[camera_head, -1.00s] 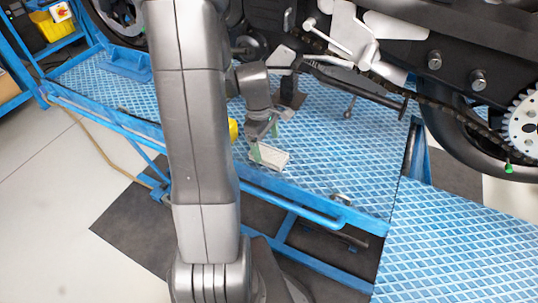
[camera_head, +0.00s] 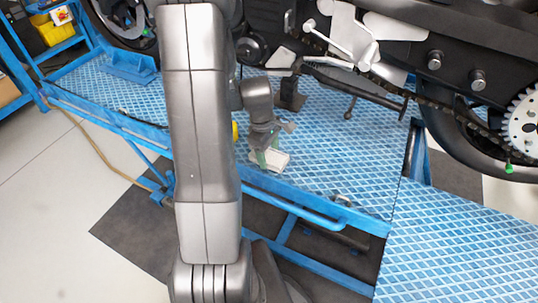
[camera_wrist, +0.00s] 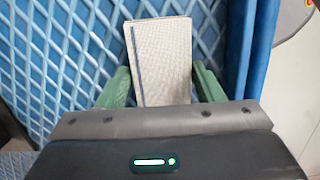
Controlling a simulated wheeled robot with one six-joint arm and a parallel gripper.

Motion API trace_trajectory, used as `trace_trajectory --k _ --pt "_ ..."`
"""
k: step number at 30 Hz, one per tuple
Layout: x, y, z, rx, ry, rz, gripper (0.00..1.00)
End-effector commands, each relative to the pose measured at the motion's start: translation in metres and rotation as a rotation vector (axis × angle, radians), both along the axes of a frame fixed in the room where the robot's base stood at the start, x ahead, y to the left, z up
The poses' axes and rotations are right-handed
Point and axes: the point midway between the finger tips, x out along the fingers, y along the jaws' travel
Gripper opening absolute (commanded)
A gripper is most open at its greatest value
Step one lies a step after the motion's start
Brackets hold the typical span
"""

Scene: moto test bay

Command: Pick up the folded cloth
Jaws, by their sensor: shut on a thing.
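The folded cloth (camera_head: 280,163) is a small pale, off-white flat pad near the front edge of the blue ribbed platform. In the wrist view the cloth (camera_wrist: 165,50) shows a woven texture and a dark stripe along its left side. My gripper (camera_head: 268,153) points down at the cloth and is shut on it. In the wrist view its green fingers (camera_wrist: 162,78) stand on either side of the cloth's near end, which is hidden by the gripper body. I cannot tell whether the cloth touches the platform.
The motorcycle (camera_head: 400,55) with its chain and stand parts is close above and behind. A blue tray (camera_head: 130,66) lies left.

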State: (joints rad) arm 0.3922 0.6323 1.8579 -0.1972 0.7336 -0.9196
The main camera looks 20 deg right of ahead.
Motion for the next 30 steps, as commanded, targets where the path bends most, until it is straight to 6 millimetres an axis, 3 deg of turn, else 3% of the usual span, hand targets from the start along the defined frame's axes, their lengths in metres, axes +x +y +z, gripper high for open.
trace_trajectory --k 5,12,18,29,30 --pt "0.001 0.000 0.017 -0.002 -0.004 0.000 0.39" --pt "0.001 0.000 0.064 -0.003 -0.006 0.000 0.39" --pt "0.001 0.000 0.093 -0.002 -0.003 -0.001 0.39" --pt "0.000 0.000 0.100 0.000 0.000 0.000 0.39" --pt "0.000 0.000 0.100 0.000 0.000 0.000 0.57"
